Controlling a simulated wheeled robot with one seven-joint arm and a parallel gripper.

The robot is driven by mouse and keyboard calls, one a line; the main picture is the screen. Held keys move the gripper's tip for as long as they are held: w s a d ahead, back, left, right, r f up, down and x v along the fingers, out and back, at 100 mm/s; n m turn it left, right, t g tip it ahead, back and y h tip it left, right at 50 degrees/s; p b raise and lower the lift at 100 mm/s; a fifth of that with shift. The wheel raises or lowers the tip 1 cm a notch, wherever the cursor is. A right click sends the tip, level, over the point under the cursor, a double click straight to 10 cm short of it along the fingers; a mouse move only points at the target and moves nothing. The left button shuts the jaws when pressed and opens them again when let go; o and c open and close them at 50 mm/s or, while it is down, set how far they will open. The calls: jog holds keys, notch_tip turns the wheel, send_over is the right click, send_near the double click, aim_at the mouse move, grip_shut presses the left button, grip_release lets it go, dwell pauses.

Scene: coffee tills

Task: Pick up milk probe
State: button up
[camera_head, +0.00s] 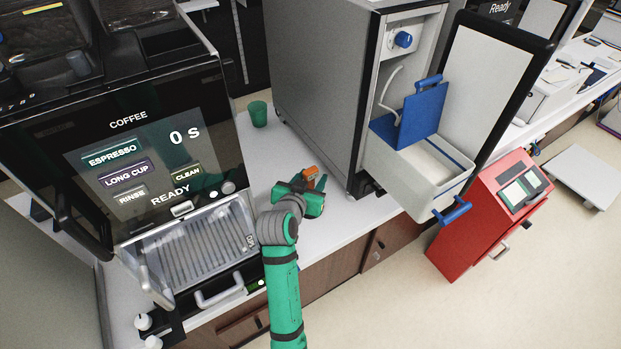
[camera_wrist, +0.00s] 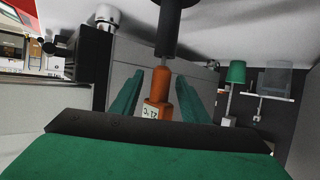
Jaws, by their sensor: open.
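The milk probe looks to be the orange piece (camera_wrist: 161,84) with a white display label in the wrist view. A thin rod joins it to a dark cylinder (camera_wrist: 169,32) above it in the picture. My gripper (camera_wrist: 158,96) is open, with one green finger on each side of the orange piece. I see no clear contact between fingers and probe. In the head view my gripper (camera_head: 314,190) is low over the counter, beside a small orange part of the probe (camera_head: 311,172). Most of the probe is hidden there.
A coffee machine (camera_head: 125,125) stands at left, and a grey cabinet (camera_head: 315,85) with an open door and pulled-out drawer (camera_head: 436,168) at right. A green cup (camera_head: 258,113) stands behind my gripper. A red box (camera_head: 490,215) stands on the floor at right.

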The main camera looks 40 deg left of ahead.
jog(key=shift+x, duration=1.2)
jog(key=c, duration=1)
jog(key=shift+r, duration=0.15)
